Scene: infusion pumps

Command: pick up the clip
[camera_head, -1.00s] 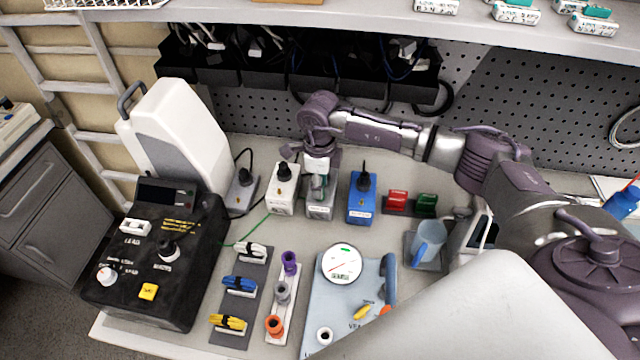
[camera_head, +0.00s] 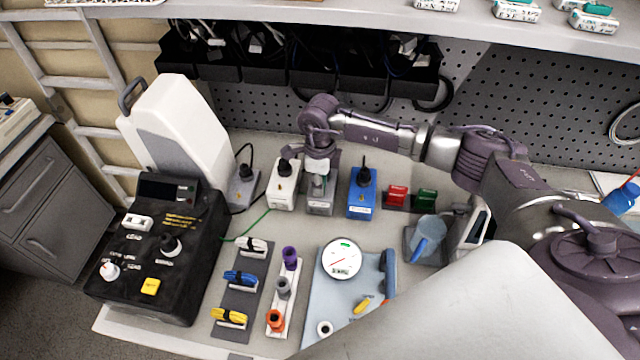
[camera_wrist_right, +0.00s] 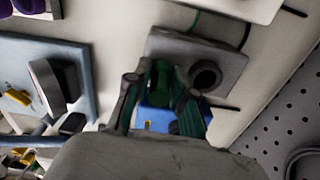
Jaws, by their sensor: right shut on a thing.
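A dark green clip (camera_wrist_right: 158,82) stands at the grey box (camera_wrist_right: 225,62) in the right wrist view. My right gripper (camera_wrist_right: 158,98) is shut on the clip, with one finger on each side of it. In the head view my right gripper (camera_head: 318,172) points down over the grey box (camera_head: 320,206), between the white box and the blue box. The clip is mostly hidden there by the fingers. I cannot tell whether it still touches the box. My left gripper is not in view.
The white box (camera_head: 284,188) and the blue box (camera_head: 361,200) stand close on either side. Red and green blocks (camera_head: 412,197) are to the right. A black control box (camera_head: 155,245) and a white device (camera_head: 180,130) stand left. Black bins (camera_head: 290,75) hang behind.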

